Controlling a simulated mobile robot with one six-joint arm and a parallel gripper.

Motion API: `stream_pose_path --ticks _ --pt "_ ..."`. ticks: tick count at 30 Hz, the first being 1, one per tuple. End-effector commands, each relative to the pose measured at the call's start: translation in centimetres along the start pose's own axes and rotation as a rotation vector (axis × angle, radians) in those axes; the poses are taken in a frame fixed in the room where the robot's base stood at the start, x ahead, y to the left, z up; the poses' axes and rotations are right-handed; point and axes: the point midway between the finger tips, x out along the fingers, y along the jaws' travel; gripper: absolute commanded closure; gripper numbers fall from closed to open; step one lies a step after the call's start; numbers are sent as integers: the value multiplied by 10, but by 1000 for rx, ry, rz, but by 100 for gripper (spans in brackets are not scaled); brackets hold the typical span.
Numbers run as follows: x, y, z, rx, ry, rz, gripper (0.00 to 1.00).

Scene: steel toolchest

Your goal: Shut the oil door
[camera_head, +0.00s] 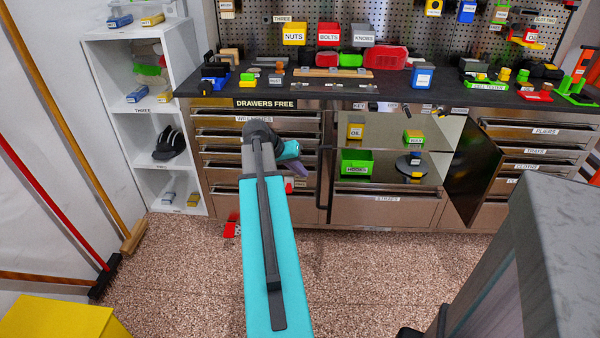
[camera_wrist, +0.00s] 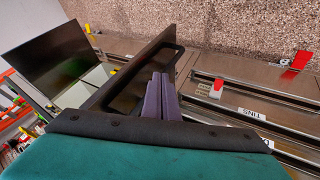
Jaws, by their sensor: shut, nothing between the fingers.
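In the wrist view that door (camera_wrist: 128,70) is a dark panel with a black bar handle, close beside my gripper (camera_wrist: 161,82). My purple fingers are shut and empty, and they overlap the handle side of the door; I cannot tell whether they touch. In the head view my gripper (camera_head: 301,169) is partly hidden by my arm, left of the door. Which door carries the oil label cannot be read.
The bay's right door (camera_head: 472,172) is also open, and it shows in the wrist view (camera_wrist: 48,62). A green bin (camera_head: 356,161) and a dark disc sit on the lower shelf. Shut drawers (camera_head: 230,165) lie left. The speckled floor in front is mostly clear.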

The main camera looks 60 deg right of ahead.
Motion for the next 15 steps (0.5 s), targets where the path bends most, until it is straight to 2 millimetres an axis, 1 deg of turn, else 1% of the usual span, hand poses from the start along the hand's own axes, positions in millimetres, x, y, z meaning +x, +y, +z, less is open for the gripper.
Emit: stream_pose_path --ticks 1,15 --pt "8 0 0 0 -2 1 100" --pt "74 0 0 0 -2 1 100"
